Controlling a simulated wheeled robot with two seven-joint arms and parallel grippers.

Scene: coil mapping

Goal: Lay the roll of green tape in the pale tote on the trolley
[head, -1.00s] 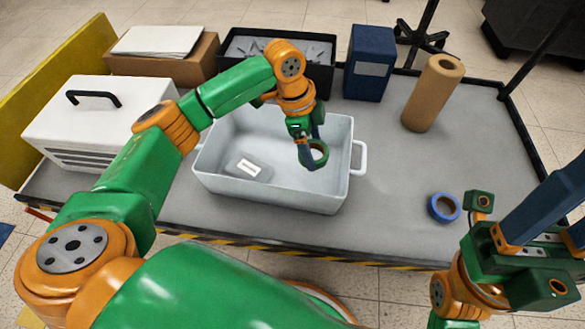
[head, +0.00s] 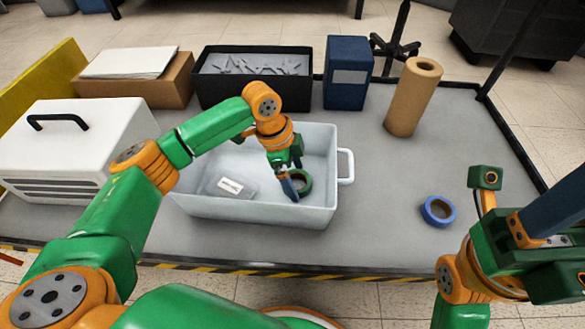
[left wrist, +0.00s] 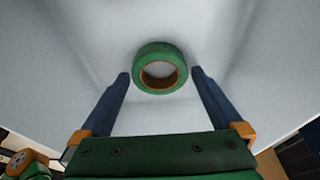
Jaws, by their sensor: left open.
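The roll of green tape (head: 304,184) is inside the pale tote (head: 215,207), near its right end. In the left wrist view the roll (left wrist: 160,68) shows as a green ring with an orange-brown core, just beyond and between the fingertips. My left gripper (head: 291,186) reaches down into the tote. It is open, with a gap between each finger and the roll in the left wrist view (left wrist: 160,75). Whether the roll lies fully flat is hard to tell. My right gripper (head: 560,210) is at the right edge, partly cut off, away from the tote.
A small box with a white label (head: 230,187) lies in the tote's left part. A blue tape roll (head: 438,211) lies on the trolley to the right. A brown paper roll (head: 413,97), blue box (head: 347,73), black bin (head: 253,92) and white case (head: 70,140) stand around.

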